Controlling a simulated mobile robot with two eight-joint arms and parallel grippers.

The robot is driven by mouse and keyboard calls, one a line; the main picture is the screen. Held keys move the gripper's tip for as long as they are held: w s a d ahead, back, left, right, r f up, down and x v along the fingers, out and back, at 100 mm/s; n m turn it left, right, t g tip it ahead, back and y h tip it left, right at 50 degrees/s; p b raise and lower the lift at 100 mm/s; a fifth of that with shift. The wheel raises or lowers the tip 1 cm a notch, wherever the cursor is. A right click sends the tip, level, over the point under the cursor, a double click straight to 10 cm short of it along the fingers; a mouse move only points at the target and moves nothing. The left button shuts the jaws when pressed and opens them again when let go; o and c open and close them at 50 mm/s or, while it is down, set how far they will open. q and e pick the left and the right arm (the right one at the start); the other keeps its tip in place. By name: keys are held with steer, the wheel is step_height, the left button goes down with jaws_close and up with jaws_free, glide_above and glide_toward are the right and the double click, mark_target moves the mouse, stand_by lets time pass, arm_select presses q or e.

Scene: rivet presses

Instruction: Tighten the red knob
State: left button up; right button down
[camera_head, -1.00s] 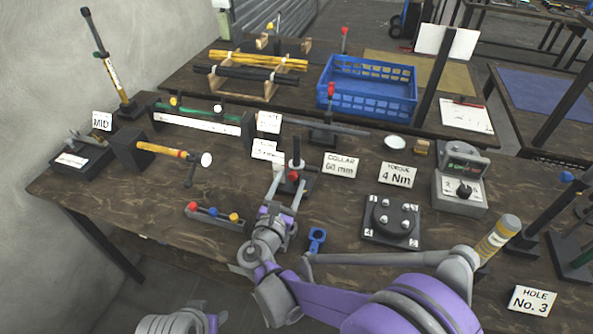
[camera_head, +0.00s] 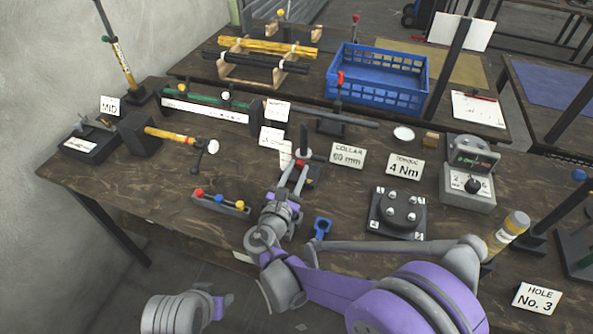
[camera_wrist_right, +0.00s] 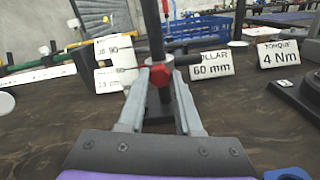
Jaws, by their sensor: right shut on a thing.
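The red knob (camera_wrist_right: 160,75) sits on a collar around a dark upright post (camera_wrist_right: 156,28). In the head view the knob (camera_head: 300,163) is small and partly hidden by my fingers. My right gripper (camera_wrist_right: 158,76) has its two fingers either side of the knob, closed on it. In the head view my right gripper (camera_head: 299,164) reaches the post from the front. Part of my left arm shows at the bottom left of the head view, but no gripper can be made out on it.
A sign reading COLLAR 60 mm (camera_head: 347,156) and a TORQUE 4 Nm sign (camera_head: 405,167) stand right of the post. White cards (camera_head: 273,139) stand left. A rack with coloured knobs (camera_head: 221,204), a blue clamp piece (camera_head: 322,227) and a bolted plate (camera_head: 397,214) lie nearer.

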steer(key=m, duration=0.3)
steer(key=shift+m, duration=0.4)
steer(key=m, duration=0.4)
steer(key=shift+m, duration=0.3)
steer(key=m, duration=0.4)
steer(key=shift+m, duration=2.2)
steer(key=c, duration=0.6)
jaws_free()
